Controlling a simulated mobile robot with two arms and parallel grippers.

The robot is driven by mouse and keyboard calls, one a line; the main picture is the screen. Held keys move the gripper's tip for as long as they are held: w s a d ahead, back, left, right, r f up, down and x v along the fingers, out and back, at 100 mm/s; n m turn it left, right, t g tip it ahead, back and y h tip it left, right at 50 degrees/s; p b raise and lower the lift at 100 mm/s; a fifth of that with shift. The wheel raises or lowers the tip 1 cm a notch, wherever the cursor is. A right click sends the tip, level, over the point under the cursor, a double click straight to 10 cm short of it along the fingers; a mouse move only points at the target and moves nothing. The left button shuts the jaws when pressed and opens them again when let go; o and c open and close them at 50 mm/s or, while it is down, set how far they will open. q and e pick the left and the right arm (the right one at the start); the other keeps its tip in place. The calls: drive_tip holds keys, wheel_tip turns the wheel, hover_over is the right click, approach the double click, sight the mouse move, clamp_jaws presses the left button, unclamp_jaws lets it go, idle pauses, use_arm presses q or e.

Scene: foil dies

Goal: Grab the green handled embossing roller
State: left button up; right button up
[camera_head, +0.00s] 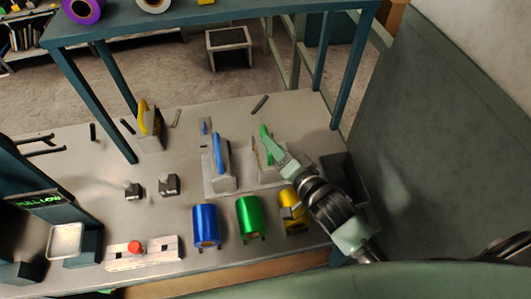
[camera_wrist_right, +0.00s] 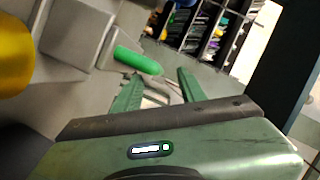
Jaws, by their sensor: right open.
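The green handled embossing roller (camera_head: 265,132) stands in a grey stand on the bench, its green handle pointing up. In the right wrist view its green handle (camera_wrist_right: 138,61) shows just beyond the fingertips, its end near the gap between them. My right gripper (camera_head: 281,156) is beside the handle in the head view and hides part of the roller and stand. In the right wrist view the right gripper (camera_wrist_right: 158,80) is open, with nothing between its fingers. I cannot tell whether a finger touches the handle. My left gripper is not in view.
A blue handled roller (camera_head: 218,155) stands in the stand to the left. Blue (camera_head: 205,226), green (camera_head: 249,217) and yellow (camera_head: 293,213) foil rolls lie in front. A yellow handled tool (camera_head: 148,124) stands farther back left. A teal shelf frame (camera_head: 345,75) rises behind.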

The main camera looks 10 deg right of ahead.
drive_tip(key=x, duration=0.5)
drive_tip(key=shift+w+f+p, duration=0.15)
drive_tip(key=shift+f+p, duration=0.2)
clamp_jaws()
idle(0.9)
drive_tip(key=shift+r, duration=0.25)
